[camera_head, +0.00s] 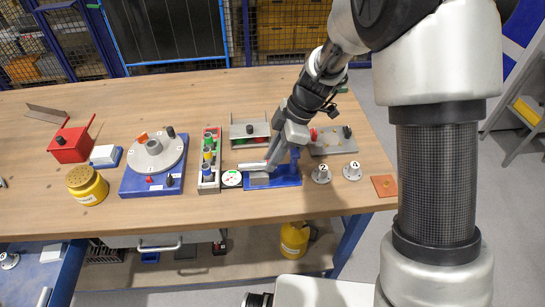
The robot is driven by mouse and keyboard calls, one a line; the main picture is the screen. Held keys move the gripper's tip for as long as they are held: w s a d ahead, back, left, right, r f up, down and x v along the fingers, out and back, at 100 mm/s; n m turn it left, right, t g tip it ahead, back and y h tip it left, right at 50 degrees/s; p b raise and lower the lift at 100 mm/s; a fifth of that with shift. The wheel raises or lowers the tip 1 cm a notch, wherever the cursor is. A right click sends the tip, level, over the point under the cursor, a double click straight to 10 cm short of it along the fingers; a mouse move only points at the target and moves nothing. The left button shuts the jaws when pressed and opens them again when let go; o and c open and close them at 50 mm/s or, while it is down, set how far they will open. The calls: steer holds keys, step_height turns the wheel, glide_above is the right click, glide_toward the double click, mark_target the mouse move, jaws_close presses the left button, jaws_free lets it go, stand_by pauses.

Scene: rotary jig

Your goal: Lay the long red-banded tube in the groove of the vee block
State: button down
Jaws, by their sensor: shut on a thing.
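My gripper (274,159) is low over the blue fixture base near the front of the bench, shut on a pale tube (252,166). The tube lies roughly level and sticks out to the left of my fingers. Its red band is too small to make out. A grey block (259,180), which looks like the vee block, sits on the blue base (287,181) just under the tube. I cannot tell whether the tube touches the groove. My fingers hide the tube's right end.
A blue post (294,158) stands close right of my gripper. A rack of coloured tubes (209,165) and a round dial (232,178) are left. A grey bracket (249,130) is behind. Bare wood lies along the front edge.

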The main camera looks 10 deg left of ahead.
steer(key=shift+f+b, duration=0.3)
steer(key=shift+b, duration=0.05)
steer(key=c, duration=1.6)
jaws_free()
steer(key=shift+r, duration=0.15)
